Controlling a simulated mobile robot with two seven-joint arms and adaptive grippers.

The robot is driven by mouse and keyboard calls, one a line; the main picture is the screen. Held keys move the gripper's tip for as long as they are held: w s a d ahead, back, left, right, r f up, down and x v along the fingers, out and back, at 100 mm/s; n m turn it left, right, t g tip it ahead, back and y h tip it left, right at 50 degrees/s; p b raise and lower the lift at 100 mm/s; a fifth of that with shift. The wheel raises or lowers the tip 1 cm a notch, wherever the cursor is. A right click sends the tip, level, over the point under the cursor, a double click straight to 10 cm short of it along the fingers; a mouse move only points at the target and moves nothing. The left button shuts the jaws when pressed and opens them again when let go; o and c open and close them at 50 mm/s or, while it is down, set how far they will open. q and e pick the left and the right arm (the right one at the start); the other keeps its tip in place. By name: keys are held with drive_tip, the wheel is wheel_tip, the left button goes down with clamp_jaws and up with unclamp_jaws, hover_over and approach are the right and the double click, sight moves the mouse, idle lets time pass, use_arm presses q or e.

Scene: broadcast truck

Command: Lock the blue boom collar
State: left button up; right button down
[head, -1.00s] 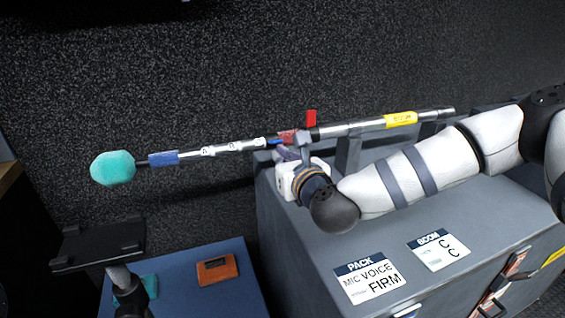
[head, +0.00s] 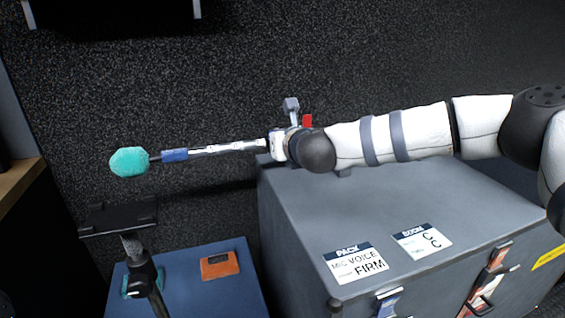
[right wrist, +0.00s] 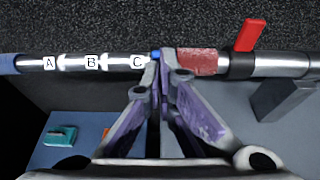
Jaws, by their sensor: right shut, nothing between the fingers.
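The silver boom pole lies level across the right wrist view (right wrist: 110,62), with the letters A, B and C along it. A small blue piece, which looks like the blue collar (right wrist: 156,55), sits just right of the C mark. A red collar (right wrist: 197,61) with an upright red lever (right wrist: 250,35) is to its right. My right gripper (right wrist: 158,82) is shut and empty. Its fingertips are at the blue piece; I cannot tell whether they touch. In the head view my right wrist hides the collar, and the pole (head: 225,148) shows to its left. My left gripper is not in view.
A teal foam microphone head (head: 129,161) and blue band (head: 174,155) are at the pole's left end. A grey case (head: 290,215) with labels stands beneath my right arm. A blue surface (head: 200,290) holds an orange box (head: 220,264). A black stand (head: 120,217) is at left.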

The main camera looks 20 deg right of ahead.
drive_tip(key=shift+w+r, duration=1.35)
drive_tip(key=shift+w, duration=0.25)
drive_tip(key=shift+r, duration=0.2)
drive_tip(key=shift+r, duration=0.75)
drive_tip(key=shift+f, duration=0.1)
drive_tip(key=shift+f, duration=0.15)
